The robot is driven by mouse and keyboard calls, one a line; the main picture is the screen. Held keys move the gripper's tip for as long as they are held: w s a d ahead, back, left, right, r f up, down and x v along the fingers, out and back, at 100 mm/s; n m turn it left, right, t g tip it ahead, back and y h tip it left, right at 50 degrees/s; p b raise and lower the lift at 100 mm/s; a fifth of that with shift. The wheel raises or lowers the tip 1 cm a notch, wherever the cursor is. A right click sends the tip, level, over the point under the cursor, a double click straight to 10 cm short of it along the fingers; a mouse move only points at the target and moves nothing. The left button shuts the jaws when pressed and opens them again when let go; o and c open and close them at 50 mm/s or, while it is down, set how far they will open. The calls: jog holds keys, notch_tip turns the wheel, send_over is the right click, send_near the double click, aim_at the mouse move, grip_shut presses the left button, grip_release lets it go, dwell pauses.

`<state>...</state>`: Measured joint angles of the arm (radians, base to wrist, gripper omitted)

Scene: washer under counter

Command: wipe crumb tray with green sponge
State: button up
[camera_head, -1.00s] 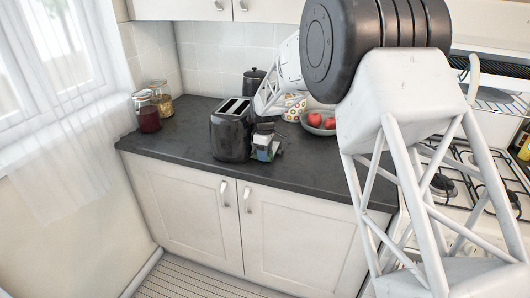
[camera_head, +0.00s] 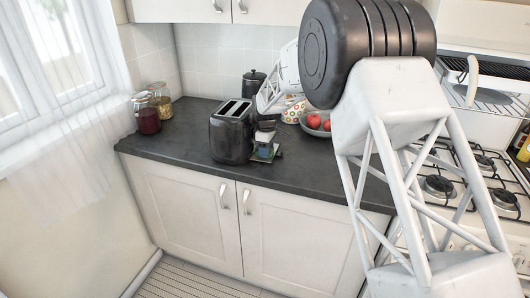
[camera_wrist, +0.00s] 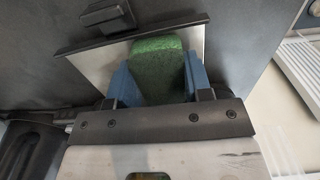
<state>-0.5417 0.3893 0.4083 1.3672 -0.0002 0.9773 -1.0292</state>
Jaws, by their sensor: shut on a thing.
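My gripper (camera_wrist: 160,72) is shut on the green sponge (camera_wrist: 157,68), held between its blue fingers in the wrist view. The sponge lies over the crumb tray (camera_wrist: 92,68), a flat pale metal plate with a dark edge and a black handle (camera_wrist: 106,15). They overlap in the picture; I cannot tell for certain that they touch. In the head view the tray (camera_head: 266,156) lies on the counter just right of the black toaster (camera_head: 232,130), with my gripper (camera_head: 263,148) over it. The sponge is hard to make out there.
The dark counter (camera_head: 185,135) is clear in front of the toaster. Two jars (camera_head: 148,118) stand at the left. A bowl of red fruit (camera_head: 316,124), a patterned pot and a dark canister (camera_head: 254,84) stand behind. The gas hob (camera_head: 450,185) is at the right, partly behind my arm.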

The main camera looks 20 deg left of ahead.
jog(key=shift+w, duration=0.35)
jog(key=shift+w+a+f, duration=0.1)
jog(key=shift+w+f, duration=0.1)
jog(key=shift+w, duration=1.65)
jog(key=shift+w+f, duration=0.1)
jog(key=shift+w, duration=1.8)
jog(key=shift+a+r, duration=0.1)
jog(key=shift+r, duration=0.2)
jog(key=shift+s, duration=0.15)
